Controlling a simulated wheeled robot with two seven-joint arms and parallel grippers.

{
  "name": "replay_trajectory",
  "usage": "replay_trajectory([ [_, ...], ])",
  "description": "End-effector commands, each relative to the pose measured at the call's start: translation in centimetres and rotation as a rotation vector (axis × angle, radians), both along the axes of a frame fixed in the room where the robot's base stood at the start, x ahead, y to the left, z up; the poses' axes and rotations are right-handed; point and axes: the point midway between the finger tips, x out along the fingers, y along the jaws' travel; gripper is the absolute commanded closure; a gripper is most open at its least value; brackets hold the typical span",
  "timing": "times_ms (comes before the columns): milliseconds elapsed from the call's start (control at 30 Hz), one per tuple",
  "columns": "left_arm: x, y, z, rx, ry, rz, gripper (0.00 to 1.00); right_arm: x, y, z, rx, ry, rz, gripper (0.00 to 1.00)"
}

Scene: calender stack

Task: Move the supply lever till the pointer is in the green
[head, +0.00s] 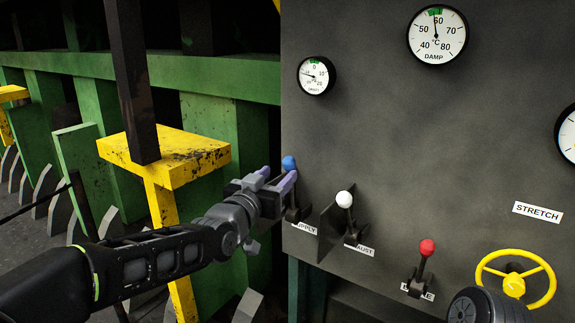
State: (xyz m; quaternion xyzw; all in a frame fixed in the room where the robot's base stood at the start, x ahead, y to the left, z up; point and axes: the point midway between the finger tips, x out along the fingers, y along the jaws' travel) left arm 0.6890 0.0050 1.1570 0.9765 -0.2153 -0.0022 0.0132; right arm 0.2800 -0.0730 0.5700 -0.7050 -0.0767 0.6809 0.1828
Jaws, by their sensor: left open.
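The supply lever with its blue knob (288,163) stands upright at the left edge of the grey panel (400,140), above a partly covered label ending in "PPLY". My left gripper (281,178) is open, with its purple-grey fingers beside the lever just below the knob. Whether they touch the lever I cannot tell. The small gauge (314,76) has a green band at 0, and its pointer lies to the left, off the green. The DAMP gauge (437,36) has its pointer almost straight up, at the green band near 60.
A white-knobbed lever (344,199) and a dark divider plate stand just right of the supply lever. Further right are a red-knobbed lever (427,248) and a yellow handwheel (514,281). A yellow stand (170,160) is close behind my left arm.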

Motion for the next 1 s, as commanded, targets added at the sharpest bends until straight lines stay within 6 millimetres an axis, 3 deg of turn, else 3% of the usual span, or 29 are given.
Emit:
replay_trajectory([
  [567, 6.4, -3.0, 0.1, 0.001, 0.002, 0.000, 0.50, 0.0, 0.0, 2.5, 0.000, 0.001, 0.000, 0.64],
  [900, 7.0, -3.2, -0.1, 0.000, 0.001, 0.000, 0.50, 0.0, 0.0, 2.5, 0.000, 0.002, 0.001, 0.64],
  [1000, 6.9, -3.2, -0.1, 0.000, 0.001, 0.000, 0.57, 0.0, 0.0, 2.5, 0.000, 0.002, 0.001, 0.64],
])
